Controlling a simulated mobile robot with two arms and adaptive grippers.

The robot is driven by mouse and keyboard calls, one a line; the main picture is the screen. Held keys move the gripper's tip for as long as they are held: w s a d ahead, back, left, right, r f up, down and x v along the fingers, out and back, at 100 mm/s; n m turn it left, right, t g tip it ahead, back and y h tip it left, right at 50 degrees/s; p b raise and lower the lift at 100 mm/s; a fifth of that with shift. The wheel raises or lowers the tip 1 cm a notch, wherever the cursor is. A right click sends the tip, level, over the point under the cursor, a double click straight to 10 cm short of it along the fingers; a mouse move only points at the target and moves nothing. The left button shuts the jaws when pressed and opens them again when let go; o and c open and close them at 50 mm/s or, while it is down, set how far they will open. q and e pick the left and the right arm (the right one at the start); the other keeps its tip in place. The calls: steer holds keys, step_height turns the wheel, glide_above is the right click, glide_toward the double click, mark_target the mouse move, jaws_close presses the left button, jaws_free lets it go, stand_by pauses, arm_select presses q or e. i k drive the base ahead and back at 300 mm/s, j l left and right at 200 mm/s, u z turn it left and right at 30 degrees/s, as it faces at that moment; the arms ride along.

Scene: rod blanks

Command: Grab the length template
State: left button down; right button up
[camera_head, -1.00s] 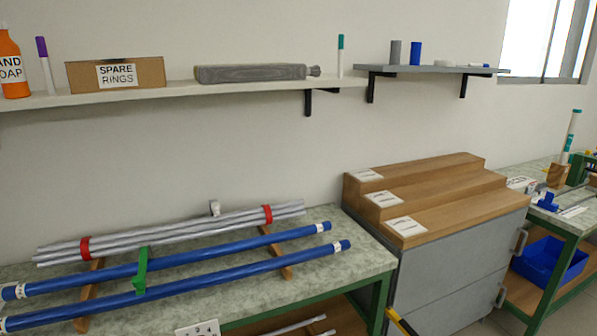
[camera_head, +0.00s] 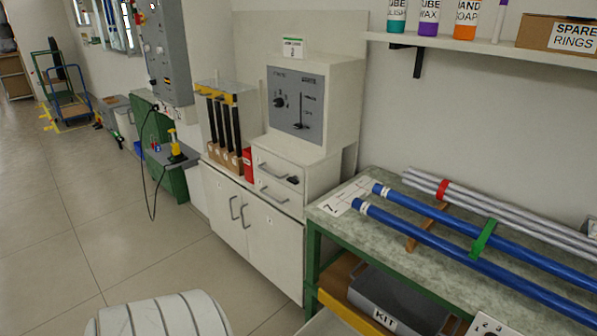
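No object in view is clearly marked as the length template, so I cannot tell which thing it is. Two long blue rods with white end labels lie on the green-framed bench at the right, a rear one (camera_head: 425,211) and a front one (camera_head: 440,246). The right ends of all the rods are cut off by the picture edge. Neither of my grippers is in view.
A wooden rest (camera_head: 425,228) supports the rods. A grey KIT bin (camera_head: 400,300) is under the benchtop (camera_head: 350,226). A white cabinet (camera_head: 255,235) with a machine (camera_head: 305,105) stands left of the bench. A shelf (camera_head: 455,43) holds bottles. The floor (camera_head: 120,230) at left is open.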

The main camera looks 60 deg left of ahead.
mark_target(338, 204)
steer(key=u, duration=1.45)
steer(key=z, duration=0.3)
steer(key=i+j+z, duration=0.1)
steer(key=j+z, duration=0.35)
steer(key=i+j+z, duration=0.1)
steer(key=j+z, duration=0.15)
steer(key=z, duration=0.15)
steer(key=j+z, duration=0.7)
steer(key=z, duration=0.2)
